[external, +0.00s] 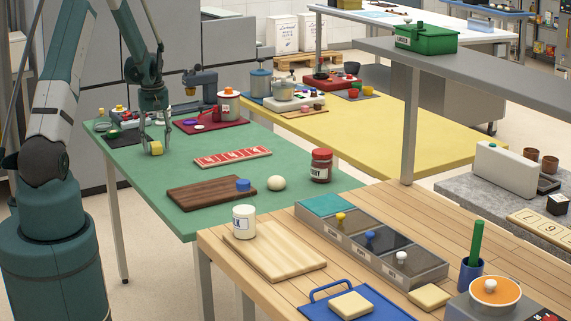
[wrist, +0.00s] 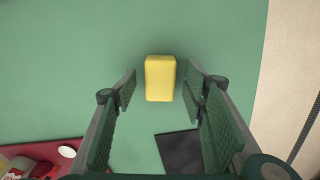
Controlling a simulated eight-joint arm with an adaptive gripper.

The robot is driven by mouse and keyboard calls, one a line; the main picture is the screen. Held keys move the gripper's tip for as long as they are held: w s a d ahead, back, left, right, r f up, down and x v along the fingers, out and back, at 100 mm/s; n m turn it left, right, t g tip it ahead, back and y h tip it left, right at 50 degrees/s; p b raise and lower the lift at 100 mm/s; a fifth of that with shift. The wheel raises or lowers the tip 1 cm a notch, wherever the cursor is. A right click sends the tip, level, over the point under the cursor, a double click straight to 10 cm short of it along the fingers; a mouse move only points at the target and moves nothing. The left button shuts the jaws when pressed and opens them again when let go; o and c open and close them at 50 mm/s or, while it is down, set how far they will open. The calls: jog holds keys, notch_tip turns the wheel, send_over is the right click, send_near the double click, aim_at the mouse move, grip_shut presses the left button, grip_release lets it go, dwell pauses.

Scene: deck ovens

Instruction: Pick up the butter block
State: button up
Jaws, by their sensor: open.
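The butter block (wrist: 160,78) is a yellow rounded block lying on the green table (wrist: 75,50). In the wrist view it sits in the upper middle, near the tips of my gripper (wrist: 160,88), with a finger on either side and a gap to each. My gripper is open and holds nothing. In the external view my gripper (external: 157,140) points down over the far left part of the green table, and the butter block (external: 156,148) shows small between its fingers. I cannot tell the exact height of the fingertips above the table.
A dark mat (wrist: 182,152) lies close to the block. A red mat (external: 212,124) with several items, a red lettered strip (external: 232,157), a dark wooden board (external: 205,194), a white ball (external: 276,183) and a jar (external: 321,165) share the table. The table edge is near the block.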

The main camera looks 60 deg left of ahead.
jog(key=shift+f, duration=0.55)
jog(key=c, duration=1)
